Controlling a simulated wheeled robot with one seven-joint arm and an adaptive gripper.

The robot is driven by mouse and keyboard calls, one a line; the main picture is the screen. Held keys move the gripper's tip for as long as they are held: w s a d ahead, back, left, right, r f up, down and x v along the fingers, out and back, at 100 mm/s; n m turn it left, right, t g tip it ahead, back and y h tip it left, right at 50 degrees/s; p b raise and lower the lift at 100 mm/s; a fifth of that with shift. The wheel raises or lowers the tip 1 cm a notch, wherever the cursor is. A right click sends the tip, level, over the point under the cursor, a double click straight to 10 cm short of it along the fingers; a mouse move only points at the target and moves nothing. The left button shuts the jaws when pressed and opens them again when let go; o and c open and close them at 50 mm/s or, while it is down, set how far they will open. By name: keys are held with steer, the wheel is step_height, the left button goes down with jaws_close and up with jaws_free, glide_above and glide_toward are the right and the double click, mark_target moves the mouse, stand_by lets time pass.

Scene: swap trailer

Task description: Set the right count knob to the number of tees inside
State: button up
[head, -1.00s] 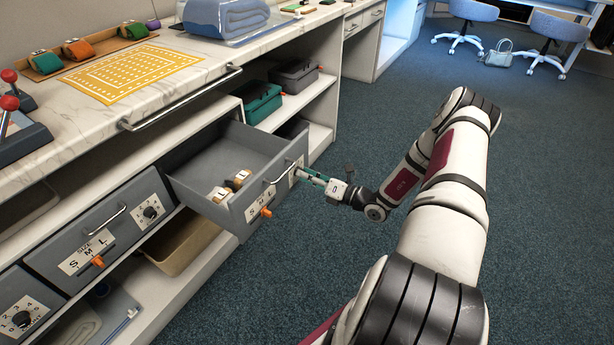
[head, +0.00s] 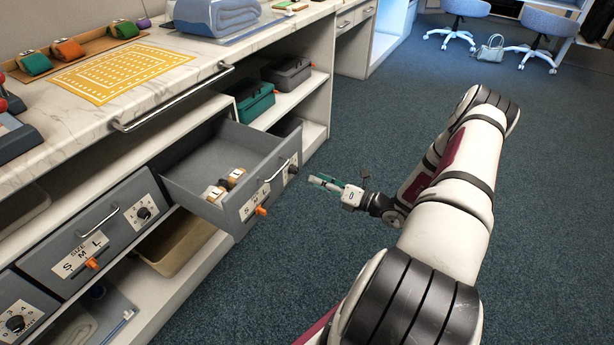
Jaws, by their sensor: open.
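The right drawer (head: 236,216) is pulled open below the counter. Two rolled tees (head: 215,193) with pale labels show inside, near its front; the drawer's near corner may hide part of the inside. The right count knob (head: 293,170) is a small dark knob on a white dial plate at the right end of the drawer front. Its setting is too small to read. My gripper (head: 315,181) is open and empty, just right of the knob and apart from it, with its fingers towards the drawer front.
An orange size slider (head: 261,211) sits on the right drawer front. The middle drawer (head: 95,235) is shut, with its own slider and count knob (head: 144,213). Green (head: 254,104) and grey boxes stand on the shelf behind. The carpet (head: 330,255) right of the drawers is clear.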

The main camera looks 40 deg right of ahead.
steer(key=shift+v, duration=2.6)
steer(key=w+a+r+n+g+y, duration=0.2)
steer(key=a+r+n+g+y, duration=0.65)
steer(key=a+r+n, duration=0.8)
steer(key=s+a+r+n+g+h, duration=0.5)
steer(key=s+a+r+n+g, duration=0.6)
steer(key=r, duration=0.3)
steer(key=s+a+r+n+t+h, duration=0.1)
steer(key=s+r+n+h, duration=0.1)
steer(key=s+n+h, duration=0.45)
steer(key=s+a+r+n+t+h, duration=0.1)
steer(key=s+r+n+t+h, duration=0.15)
steer(key=s+n, duration=0.65)
step_height(320, 180, up, 27)
steer(key=s+m+t+p, duration=0.2)
steer(key=t+p, duration=0.1)
steer(key=p, duration=2.1)
steer(key=shift+d+h+p, duration=0.35)
steer(key=shift+d+p, duration=0.05)
steer(key=shift+d, duration=0.05)
